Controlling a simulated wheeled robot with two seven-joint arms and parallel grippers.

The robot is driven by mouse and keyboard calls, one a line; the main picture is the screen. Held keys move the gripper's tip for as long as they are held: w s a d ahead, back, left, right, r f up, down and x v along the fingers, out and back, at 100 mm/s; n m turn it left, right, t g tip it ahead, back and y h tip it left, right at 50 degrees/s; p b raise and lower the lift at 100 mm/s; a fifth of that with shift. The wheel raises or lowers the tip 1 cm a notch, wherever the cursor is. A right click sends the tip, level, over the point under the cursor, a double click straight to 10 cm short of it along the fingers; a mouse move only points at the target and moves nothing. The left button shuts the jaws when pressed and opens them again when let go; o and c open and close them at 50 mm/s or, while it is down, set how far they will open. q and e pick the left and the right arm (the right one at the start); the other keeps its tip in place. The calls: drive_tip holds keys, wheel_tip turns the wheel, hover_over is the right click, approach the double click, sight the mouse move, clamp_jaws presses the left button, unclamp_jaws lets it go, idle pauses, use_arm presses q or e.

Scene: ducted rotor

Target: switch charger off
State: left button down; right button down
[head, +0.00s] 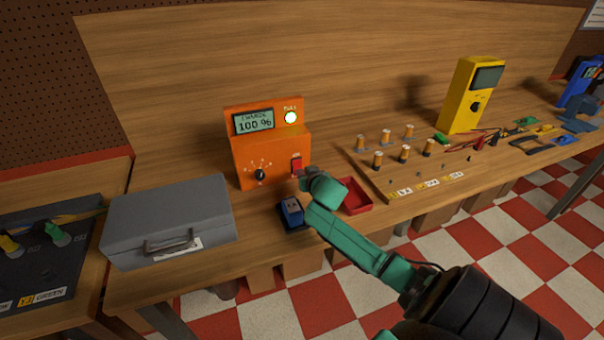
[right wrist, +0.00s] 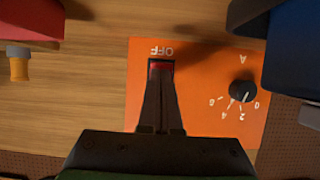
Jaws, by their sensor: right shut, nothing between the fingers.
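The orange charger (head: 271,147) stands on the wooden bench. Its display reads 100 % and a round lamp (head: 291,118) on it is lit pale green-white. A black dial (head: 259,174) is on its lower front. The red rocker switch (head: 296,164) is at the right of the front. In the right wrist view the switch (right wrist: 161,68) shows at the fingertips, beside the word OFF. My right gripper (head: 301,179) is shut and empty, its tips (right wrist: 160,88) at the switch and hiding part of it. I cannot tell whether they touch. My left gripper is not in view.
A grey metal case (head: 168,217) stands left of the charger. A blue object (head: 291,212) and a red tray (head: 356,196) lie near my right gripper. A board with several orange-and-brown cylinders (head: 404,154) and a yellow meter (head: 473,95) stand farther right.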

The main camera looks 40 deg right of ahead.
drive_tip(key=f+b, duration=0.1)
drive_tip(key=b, duration=0.2)
drive_tip(key=shift+w+f+t, duration=0.15)
drive_tip(key=shift+f+t, duration=0.1)
drive_tip(key=shift+t, duration=0.15)
drive_tip(key=shift+r+p, duration=0.45)
drive_tip(key=shift+r, duration=0.15)
drive_tip(key=shift+r+p, duration=0.95)
drive_tip(key=shift+r, duration=0.1)
